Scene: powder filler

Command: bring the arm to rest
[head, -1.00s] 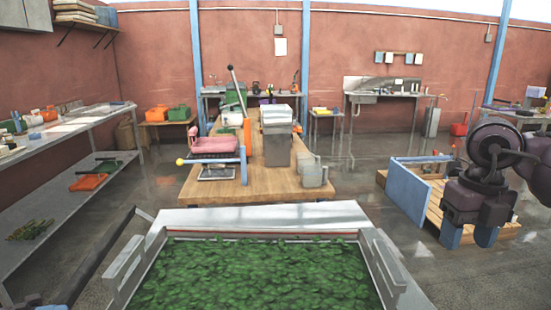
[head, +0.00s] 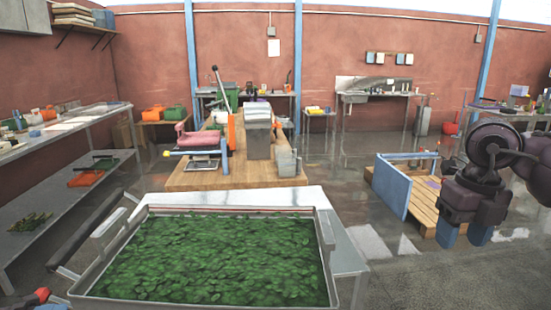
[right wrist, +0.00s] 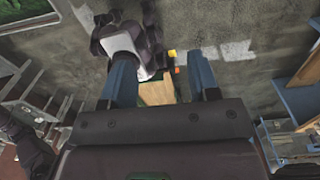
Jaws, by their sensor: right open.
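My right gripper (head: 464,236) hangs at the right of the head view, its two blue fingers pointing down over the grey floor. It is open and empty. In the right wrist view my right gripper (right wrist: 165,82) shows its blue fingers standing apart, with floor and part of my own body seen beyond them.
A large tray of green leaves (head: 325,228) stands in front at lower left. Behind it is a wooden table (head: 235,178) with a lever press and a grey bin. A pallet with a blue panel (head: 393,188) lies left of my right gripper. Open floor surrounds it.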

